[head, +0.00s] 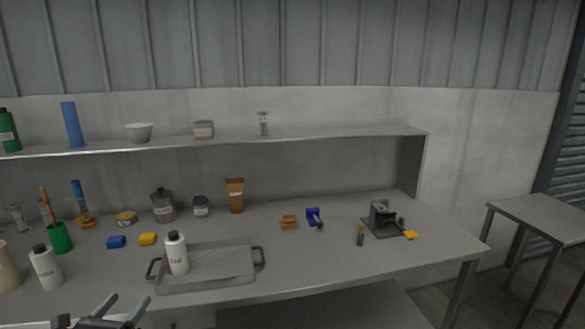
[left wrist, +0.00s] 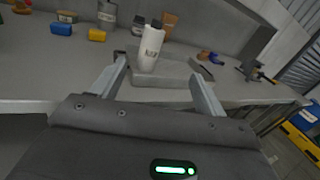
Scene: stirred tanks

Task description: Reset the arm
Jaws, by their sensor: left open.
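My left gripper (head: 122,308) shows at the bottom left of the head view, in front of the bench's front edge. Its two fingers are apart and nothing is between them. In the left wrist view the open fingers (left wrist: 162,90) point toward the bench, with a white bottle (left wrist: 150,47) beyond them, apart from them. In the head view that bottle (head: 176,254) stands upright on the left part of a grey tray (head: 205,287) with dark handles. My right gripper is in neither view.
The bench (head: 330,268) holds another white bottle (head: 45,268), a green cup (head: 60,238), blue (head: 116,242) and yellow (head: 148,239) blocks, and a dark device (head: 382,217) at right. A shelf (head: 300,137) runs above. A side table (head: 545,214) stands right.

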